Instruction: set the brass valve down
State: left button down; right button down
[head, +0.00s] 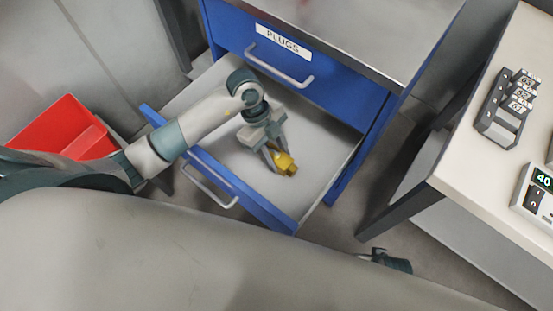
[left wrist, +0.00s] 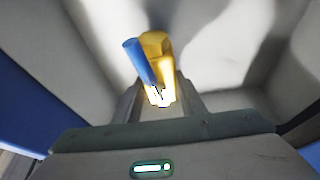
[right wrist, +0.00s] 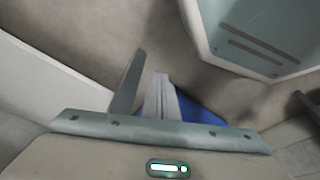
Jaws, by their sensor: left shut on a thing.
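The brass valve (head: 287,165) is a small yellow piece over the grey floor of the open drawer (head: 228,160). My left gripper (head: 275,158) points down into the drawer and is shut on the valve. In the left wrist view the brass body (left wrist: 156,45) sits between the fingertips, with a blue bar (left wrist: 138,60) beside it that looks like its lever. I cannot tell whether the valve touches the drawer floor. My right gripper (right wrist: 148,75) shows a gap between its fingers, with nothing in it, over the grey floor of the room.
The blue cabinet (head: 360,105) carries a closed drawer labelled PLUGS (head: 283,42) above the open one. A red bin (head: 65,130) stands at the left. A white table (head: 480,150) at the right holds a dark block with number dials (head: 507,105) and a device showing 40 (head: 540,195).

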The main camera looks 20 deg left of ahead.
aim_at(277, 162)
pick_arm(q)
jog(key=shift+f, duration=0.4)
pick_arm(e)
jog(key=shift+r, duration=0.25)
pick_arm(q)
jog(key=shift+f, duration=0.65)
notch_tip(277, 162, down, 2)
jog(key=shift+f, duration=0.25)
pick_arm(e)
jog(key=shift+r, duration=0.65)
